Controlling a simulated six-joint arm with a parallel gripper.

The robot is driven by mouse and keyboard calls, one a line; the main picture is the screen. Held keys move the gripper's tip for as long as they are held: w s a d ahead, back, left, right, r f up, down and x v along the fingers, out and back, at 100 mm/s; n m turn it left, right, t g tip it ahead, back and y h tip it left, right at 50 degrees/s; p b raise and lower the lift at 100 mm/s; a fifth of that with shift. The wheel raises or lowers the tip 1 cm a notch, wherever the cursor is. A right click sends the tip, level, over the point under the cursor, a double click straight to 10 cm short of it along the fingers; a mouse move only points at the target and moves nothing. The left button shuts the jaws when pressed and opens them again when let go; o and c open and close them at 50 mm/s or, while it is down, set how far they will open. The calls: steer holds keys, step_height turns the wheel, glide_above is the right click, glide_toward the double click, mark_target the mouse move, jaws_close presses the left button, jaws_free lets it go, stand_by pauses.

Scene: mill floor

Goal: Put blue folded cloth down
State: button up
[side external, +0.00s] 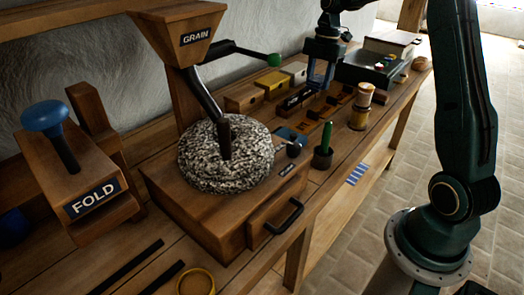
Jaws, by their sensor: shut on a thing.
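My gripper (320,72) is at the top middle of the side view, above the far part of the wooden bench. It is shut on a small blue thing, which looks like the blue folded cloth (320,70). The cloth is small in the picture and partly framed by the dark fingers, so its folds do not show clearly. I cannot tell whether its lower edge touches anything below.
Below my gripper are wooden blocks and slotted holders (340,100). The FOLD stand (95,200) is at left.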

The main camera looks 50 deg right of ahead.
step_height(320, 180, up, 2)
glide_above(335, 148)
steer(key=shift+d+n, duration=0.3)
steer(key=shift+d, duration=0.05)
step_height(335, 148, down, 16)
steer(key=shift+r, duration=0.15)
stand_by(0.3)
steer(key=shift+f, duration=2.1)
steer(key=shift+f, duration=0.1)
steer(key=o, duration=1)
